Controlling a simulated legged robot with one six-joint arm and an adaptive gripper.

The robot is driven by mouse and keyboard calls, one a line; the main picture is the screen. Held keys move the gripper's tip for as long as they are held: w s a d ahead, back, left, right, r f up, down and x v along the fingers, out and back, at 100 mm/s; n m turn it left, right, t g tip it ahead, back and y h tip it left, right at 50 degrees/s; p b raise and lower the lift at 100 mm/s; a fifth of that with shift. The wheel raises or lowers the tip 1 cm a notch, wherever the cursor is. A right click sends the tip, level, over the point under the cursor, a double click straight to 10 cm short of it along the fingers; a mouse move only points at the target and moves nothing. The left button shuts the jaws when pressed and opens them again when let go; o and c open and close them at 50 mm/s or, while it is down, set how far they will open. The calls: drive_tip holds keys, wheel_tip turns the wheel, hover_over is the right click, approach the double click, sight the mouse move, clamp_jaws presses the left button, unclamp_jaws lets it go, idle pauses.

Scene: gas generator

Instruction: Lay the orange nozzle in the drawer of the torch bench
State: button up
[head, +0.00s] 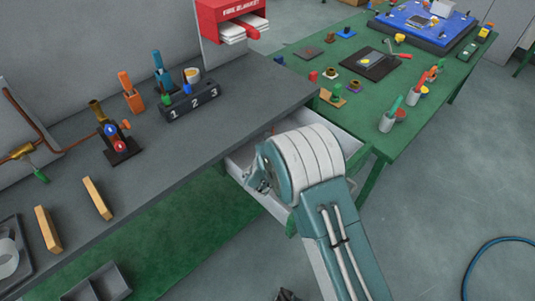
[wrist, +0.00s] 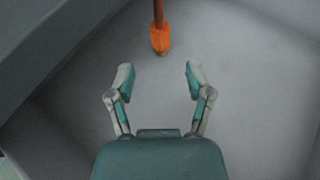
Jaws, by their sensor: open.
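In the wrist view, the orange nozzle (wrist: 160,38) lies on the pale floor of the open drawer (wrist: 240,95), with its brown stem pointing to the top edge. My gripper (wrist: 160,80) is open and empty, its two fingers apart just short of the nozzle and not touching it. In the head view, the drawer (head: 272,203) is pulled out from the grey-topped torch bench (head: 165,150). My gripper (head: 258,182) is down at the drawer, and my arm hides much of the inside. The nozzle is hardly visible there.
On the bench stand a numbered block (head: 190,100), an orange-handled torch piece (head: 131,92), a black stand with coloured knobs (head: 120,145) and two yellow bars (head: 97,198). A green table (head: 420,75) with several parts adjoins at right. The grey floor at lower right is mostly clear.

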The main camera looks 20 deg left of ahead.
drive_tip(key=shift+v, duration=1.45)
drive_tip(key=w+d+r+m+h, duration=0.25)
drive_tip(key=d+r+m, duration=0.25)
drive_tip(key=d+r, duration=0.25)
drive_tip(key=w+d+r+m+h, duration=0.2)
drive_tip(key=d+r+m+h, duration=0.3)
drive_tip(key=d, duration=0.4)
drive_tip(key=s+d+r+m+g+h, duration=0.1)
drive_tip(key=s+d+r+m+g, duration=0.15)
drive_tip(key=d+r+m, duration=0.4)
drive_tip(key=s+d+r+m+g+h, duration=0.2)
drive_tip(key=s+d+r+m, duration=0.2)
drive_tip(key=d, duration=0.6)
drive_tip(key=s+d+r+m+g+y, duration=0.35)
drive_tip(key=s+d+m, duration=0.6)
drive_tip(key=s, duration=0.35)
drive_tip(key=s+a+r+m+y, duration=0.1)
drive_tip(key=s+r+m+y, duration=0.1)
drive_tip(key=s+m, duration=0.6)
drive_tip(key=s+y, duration=0.1)
drive_tip(key=s, duration=0.2)
drive_tip(key=shift+s+a+m+t+y, duration=0.3)
drive_tip(key=shift+s+a+m+y, duration=0.05)
drive_tip(key=shift+m+y, duration=0.05)
drive_tip(key=shift+r, duration=0.15)
drive_tip(key=shift+c, duration=0.3)
